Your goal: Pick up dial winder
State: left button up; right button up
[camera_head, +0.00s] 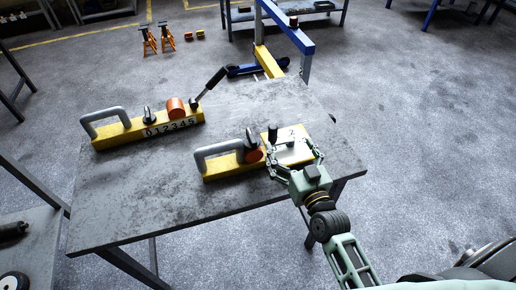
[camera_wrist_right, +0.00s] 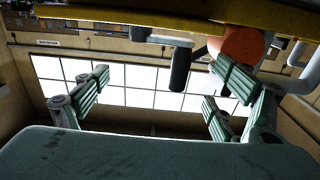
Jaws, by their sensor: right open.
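The dial winder (camera_head: 273,133) shows in the head view as a small crank with an upright black grip. It stands at a pale dial plate (camera_head: 298,156) with markings, on the right part of the near yellow block (camera_head: 222,167). In the right wrist view its black grip (camera_wrist_right: 181,68) appears between my spread fingers, below the yellow block's edge (camera_wrist_right: 160,17) in the picture. My right gripper (camera_head: 293,158) is open and empty at the plate's near side, a finger on either side; its fingers also show in the wrist view (camera_wrist_right: 155,95). My left gripper is out of view.
The near block also carries a grey handle (camera_head: 211,152) and an orange cylinder (camera_head: 254,156), close to my fingers. A second yellow block (camera_head: 130,133) with numbers, grey handle and black lever (camera_head: 210,84) stands behind. The grey table's (camera_head: 140,195) front left is bare.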

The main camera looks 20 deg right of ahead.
aim_at(281, 141)
jog(key=w, duration=0.1)
jog(key=w+r+p, duration=0.1)
jog(key=w, duration=0.1)
jog(key=shift+a, duration=0.1)
jog(key=shift+w+f, duration=0.15)
jog(key=shift+w, duration=1.35)
jog(key=shift+c, duration=1.2)
jog(key=shift+a, duration=0.1)
jog(key=c, duration=0.7)
grip_shut()
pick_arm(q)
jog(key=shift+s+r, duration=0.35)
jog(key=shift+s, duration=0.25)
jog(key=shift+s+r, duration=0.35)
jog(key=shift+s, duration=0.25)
